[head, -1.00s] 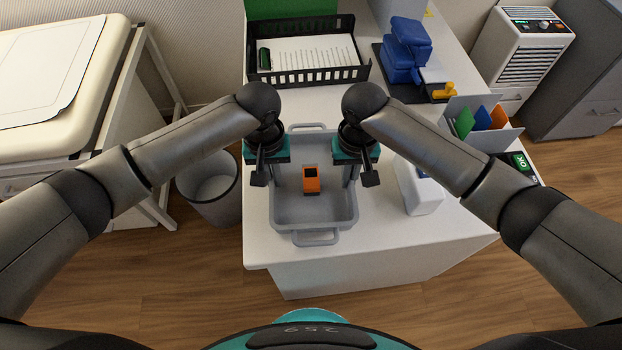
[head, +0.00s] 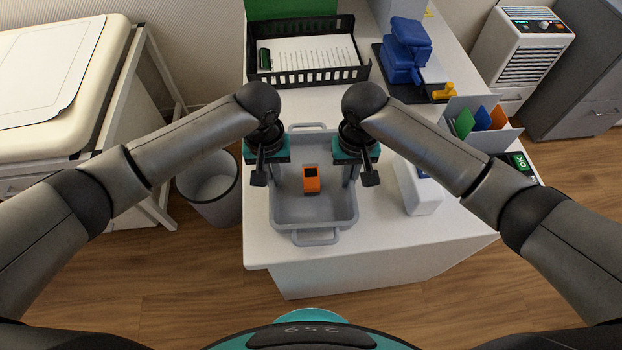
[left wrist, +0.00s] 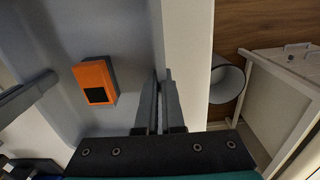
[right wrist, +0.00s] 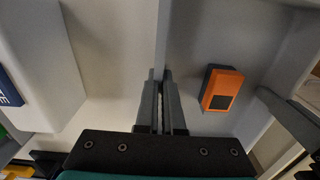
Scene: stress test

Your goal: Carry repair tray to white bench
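The repair tray is a grey, open tray (head: 314,215) with a handle at its near and far ends. It is on the white-topped table in the head view, and I cannot tell whether it is lifted slightly. An orange device with a black screen (head: 311,180) lies inside it. My left gripper (head: 268,174) is at the tray's left wall; in the left wrist view its fingers (left wrist: 160,95) are closed around that wall. My right gripper (head: 352,172) is at the right wall; in the right wrist view its fingers (right wrist: 160,95) pinch that wall.
A white box-like container (head: 419,190) stands just right of the tray. Behind are a black wire basket (head: 310,77) with paper and a blue object (head: 405,52). A file holder (head: 455,118) is at the right. A bin (head: 210,188) and a cream-topped couch (head: 60,130) are left.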

